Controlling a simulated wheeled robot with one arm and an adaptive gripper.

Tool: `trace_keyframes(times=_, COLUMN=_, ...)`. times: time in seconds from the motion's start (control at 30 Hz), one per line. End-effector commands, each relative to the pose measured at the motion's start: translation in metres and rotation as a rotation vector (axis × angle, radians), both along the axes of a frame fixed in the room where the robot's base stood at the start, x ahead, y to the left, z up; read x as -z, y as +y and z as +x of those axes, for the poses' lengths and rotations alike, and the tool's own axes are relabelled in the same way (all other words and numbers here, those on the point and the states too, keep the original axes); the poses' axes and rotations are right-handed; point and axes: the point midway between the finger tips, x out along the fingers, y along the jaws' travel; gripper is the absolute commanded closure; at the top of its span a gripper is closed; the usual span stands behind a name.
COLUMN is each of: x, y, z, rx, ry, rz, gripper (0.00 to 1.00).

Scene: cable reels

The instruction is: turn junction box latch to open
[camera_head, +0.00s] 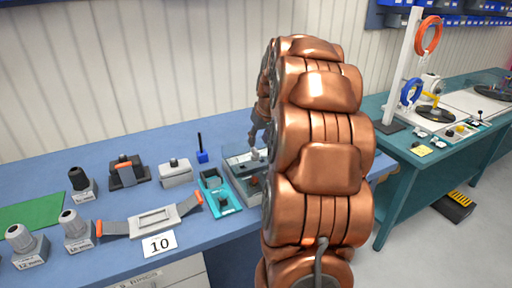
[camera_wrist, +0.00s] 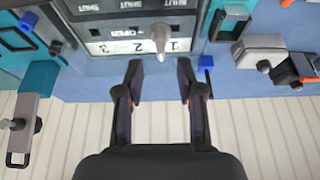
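The junction box (camera_wrist: 105,22) is a grey box with a pale label panel at the top middle of the wrist view, its lettering upside down. The words OPEN and SHUT and some numerals can be read on it. A pale latch lever (camera_wrist: 162,38) stands out from the panel, right of the word OPEN. My gripper (camera_wrist: 160,70) is open and empty; its two dark fingertips lie just below the latch in the picture, apart from it. In the head view the box (camera_head: 243,163) stands on the blue bench, partly hidden by my copper arm, and my gripper (camera_head: 257,128) shows above it.
A teal tray (camera_head: 218,192), a blue block with a dark rod (camera_head: 202,156) and a grey block (camera_head: 176,173) stand left of the box. A grey frame with orange-ended straps (camera_head: 152,222) lies nearer. A teal bench (camera_head: 395,165) with reels is at right.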

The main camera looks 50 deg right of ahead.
Motion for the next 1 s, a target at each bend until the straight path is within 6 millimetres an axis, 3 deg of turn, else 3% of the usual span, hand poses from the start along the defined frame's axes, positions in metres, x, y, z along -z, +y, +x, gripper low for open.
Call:
trace_keyframes(times=0.4, x=0.049, y=-0.006, z=0.019, rx=0.000, ry=0.003, rz=0.002, gripper=0.62)
trace_keyframes(times=0.7, x=0.052, y=-0.006, z=0.020, rx=0.000, ry=0.000, rz=0.000, gripper=0.62)
trace_keyframes(times=1.0, x=0.052, y=-0.006, z=0.020, rx=0.000, ry=0.000, rz=0.000, gripper=0.94)
